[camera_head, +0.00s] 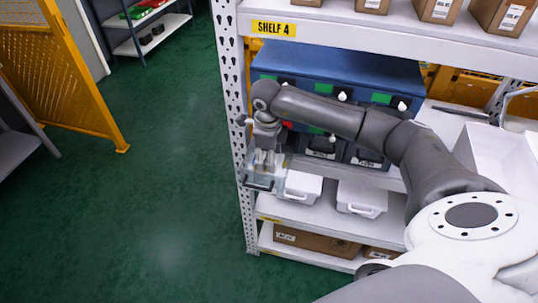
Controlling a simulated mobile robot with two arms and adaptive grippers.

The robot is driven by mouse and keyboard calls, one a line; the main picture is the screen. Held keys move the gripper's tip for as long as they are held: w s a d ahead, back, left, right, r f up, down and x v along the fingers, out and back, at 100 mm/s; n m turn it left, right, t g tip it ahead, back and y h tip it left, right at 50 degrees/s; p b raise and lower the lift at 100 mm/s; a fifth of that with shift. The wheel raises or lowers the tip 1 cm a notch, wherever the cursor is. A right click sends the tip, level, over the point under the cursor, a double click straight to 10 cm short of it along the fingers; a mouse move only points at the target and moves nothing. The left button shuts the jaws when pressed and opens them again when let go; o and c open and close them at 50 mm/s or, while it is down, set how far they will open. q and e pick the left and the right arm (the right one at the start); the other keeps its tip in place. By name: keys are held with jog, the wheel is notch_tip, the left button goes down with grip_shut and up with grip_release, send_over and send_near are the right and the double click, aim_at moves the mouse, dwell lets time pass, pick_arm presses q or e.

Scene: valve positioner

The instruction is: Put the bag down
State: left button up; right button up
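My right gripper (265,158) points down at the left front corner of the shelf rack. Its fingers are close together at a clear, see-through bag (258,178) with a dark lower edge. The bag appears held at the fingertips, in front of the shelf level with the white lidded boxes. The small size and transparency hide the exact grip and whether the bag touches the shelf. My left gripper is out of view.
The rack's perforated post (229,90) stands close beside my gripper. Blue bins (335,72), a white box (302,187) and another white box (362,197) fill the shelves. A cardboard box (315,243) is lower. Green floor (150,200) is clear at left, before a yellow fence (70,75).

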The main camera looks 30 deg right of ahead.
jog(key=shift+f, duration=0.35)
jog(key=o, duration=1.2)
jog(key=shift+r, duration=0.1)
jog(key=shift+r, duration=0.25)
jog(key=r+p, duration=0.2)
jog(key=r, duration=0.2)
jog(key=r+p, duration=0.3)
jog(key=r, duration=0.1)
jog(key=a+r+p, duration=0.1)
jog(key=r+p, duration=0.1)
jog(key=r, duration=0.2)
jog(key=shift+s+r+p, duration=0.25)
jog(key=shift+s+p, duration=0.05)
jog(key=shift+s, duration=0.1)
